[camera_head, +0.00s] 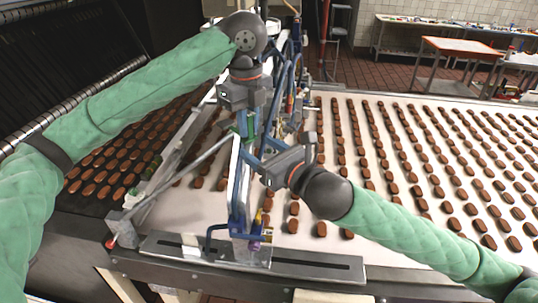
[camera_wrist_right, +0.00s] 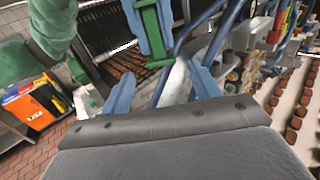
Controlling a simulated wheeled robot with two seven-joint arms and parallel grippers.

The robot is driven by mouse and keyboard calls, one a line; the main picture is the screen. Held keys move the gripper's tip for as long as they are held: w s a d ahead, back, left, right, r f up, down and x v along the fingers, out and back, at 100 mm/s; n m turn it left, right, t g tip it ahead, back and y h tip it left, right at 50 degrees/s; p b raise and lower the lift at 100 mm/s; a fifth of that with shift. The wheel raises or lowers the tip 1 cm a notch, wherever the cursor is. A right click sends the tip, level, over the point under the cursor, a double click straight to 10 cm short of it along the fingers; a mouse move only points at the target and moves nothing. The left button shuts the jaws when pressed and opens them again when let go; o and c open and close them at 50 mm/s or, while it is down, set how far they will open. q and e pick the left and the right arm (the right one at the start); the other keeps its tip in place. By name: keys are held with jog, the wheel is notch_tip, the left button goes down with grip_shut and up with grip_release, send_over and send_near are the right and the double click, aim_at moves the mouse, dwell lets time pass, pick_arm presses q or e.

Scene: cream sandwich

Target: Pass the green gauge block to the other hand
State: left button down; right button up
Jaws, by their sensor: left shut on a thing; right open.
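The green gauge block (camera_head: 247,124) is held between the blue fingers of my left gripper (camera_head: 245,119), which points down above the conveyor. In the right wrist view the green block (camera_wrist_right: 154,30) shows at the top, beside a blue finger of the left gripper. My right gripper (camera_head: 257,152) is open and empty, just below and to the right of the block. Its two blue fingers (camera_wrist_right: 163,84) show apart in the wrist view, with the block beyond them and not between them. The block's exact gap to these fingers is hard to tell.
A pale conveyor (camera_head: 284,243) carries many rows of brown biscuits (camera_head: 430,170). Blue metal framework (camera_head: 238,190) and a thin grey rod (camera_head: 200,160) stand close around both grippers. A dark conveyor section (camera_head: 75,200) lies at the left.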

aim_at(237, 132)
jog(key=x, duration=0.9)
jog(key=shift+s, duration=0.1)
jog(key=c, duration=1.2)
pick_arm(q)
jog(key=c, duration=1.3)
grip_release()
pick_arm(e)
jog(key=shift+o, duration=0.2)
